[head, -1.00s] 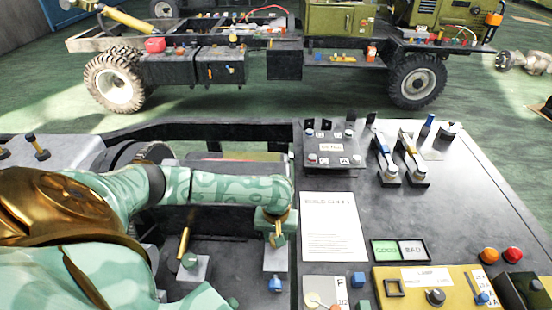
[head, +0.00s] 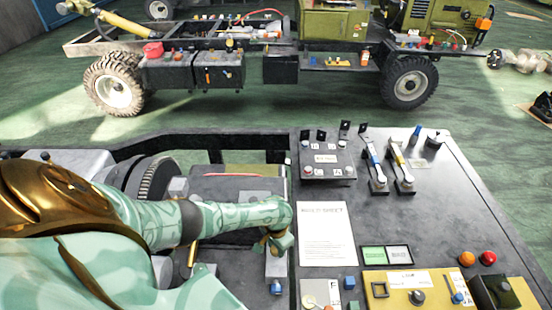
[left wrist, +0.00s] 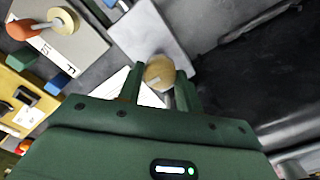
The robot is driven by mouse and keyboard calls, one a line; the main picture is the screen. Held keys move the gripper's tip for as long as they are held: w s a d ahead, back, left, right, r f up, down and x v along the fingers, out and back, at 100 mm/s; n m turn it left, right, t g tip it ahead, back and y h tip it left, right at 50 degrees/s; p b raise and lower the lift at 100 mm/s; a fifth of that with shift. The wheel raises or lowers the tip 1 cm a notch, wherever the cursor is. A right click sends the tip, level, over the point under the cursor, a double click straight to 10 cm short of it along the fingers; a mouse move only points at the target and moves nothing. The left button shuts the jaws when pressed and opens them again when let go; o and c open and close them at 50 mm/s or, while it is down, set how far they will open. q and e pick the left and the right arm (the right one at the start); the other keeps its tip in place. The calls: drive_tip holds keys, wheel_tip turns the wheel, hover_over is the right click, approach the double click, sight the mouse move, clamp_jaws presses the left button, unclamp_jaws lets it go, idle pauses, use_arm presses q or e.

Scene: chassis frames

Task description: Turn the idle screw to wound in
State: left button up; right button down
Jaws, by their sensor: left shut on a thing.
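In the left wrist view, a round brass screw head (left wrist: 157,69) with a pale mark on its face stands in front of a light grey plate (left wrist: 138,32). I take it to be the idle screw. My left gripper (left wrist: 159,82) has its green fingers on both sides of it and is shut on it. In the head view my left gripper (head: 277,252) points down over the light plate (head: 275,269), left of the white sheet (head: 325,234). The screw is mostly hidden by the gripper there. My right gripper is out of view.
A blue knob (head: 276,287) is close below the gripper. Dark frame rails border the left side. A truck chassis stands behind.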

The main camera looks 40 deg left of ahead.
use_arm(q)
drive_tip(key=m, duration=0.4)
drive_tip(key=shift+m, duration=0.3)
drive_tip(key=m, duration=0.5)
drive_tip(key=shift+w+m, duration=0.1)
drive_tip(key=shift+m, duration=0.2)
drive_tip(key=m, duration=0.4)
drive_tip(key=shift+m, duration=0.3)
drive_tip(key=m+b, duration=0.1)
drive_tip(key=m, duration=0.4)
drive_tip(key=m+b, duration=0.1)
drive_tip(key=m, duration=0.4)
drive_tip(key=shift+f+m, duration=0.1)
drive_tip(key=shift+m, duration=0.3)
drive_tip(key=m+b, duration=0.2)
drive_tip(key=m, duration=0.2)
drive_tip(key=shift+m, duration=0.3)
drive_tip(key=m+b, duration=0.1)
drive_tip(key=m, duration=0.3)
drive_tip(key=shift+b, duration=0.35)
drive_tip(key=m+b, duration=0.1)
drive_tip(key=m, duration=0.4)
drive_tip(key=shift+b, duration=0.35)
